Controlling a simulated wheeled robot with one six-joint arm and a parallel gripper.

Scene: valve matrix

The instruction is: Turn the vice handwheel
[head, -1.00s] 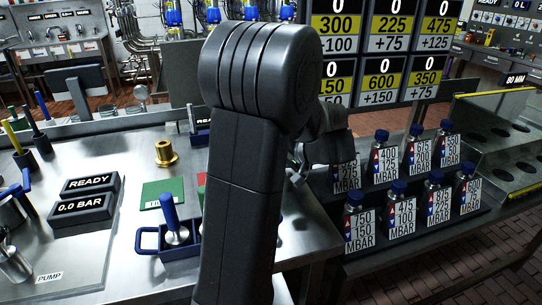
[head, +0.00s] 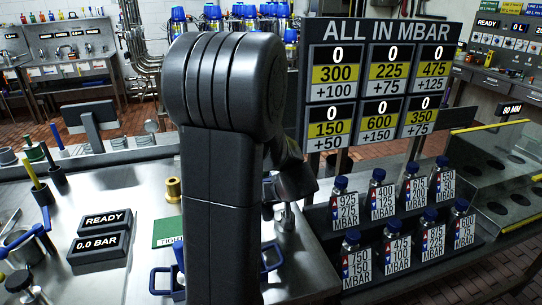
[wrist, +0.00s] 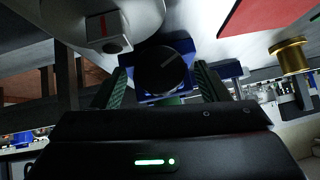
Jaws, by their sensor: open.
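In the wrist view a dark round wheel (wrist: 163,71) with a pale line across its face sits in front of a blue body (wrist: 172,48), which looks like the vice and its handwheel. My gripper (wrist: 160,72) is open, with one green-padded finger on each side of the wheel. I cannot tell whether the fingers touch it or how deep it lies between them.
A pale block with a red mark (wrist: 108,32) is close to the left finger. A red plate (wrist: 262,14) and a brass fitting (wrist: 290,57) are to the right. Labelled bottles (head: 383,200) stand right of the bench, below the display board (head: 385,85).

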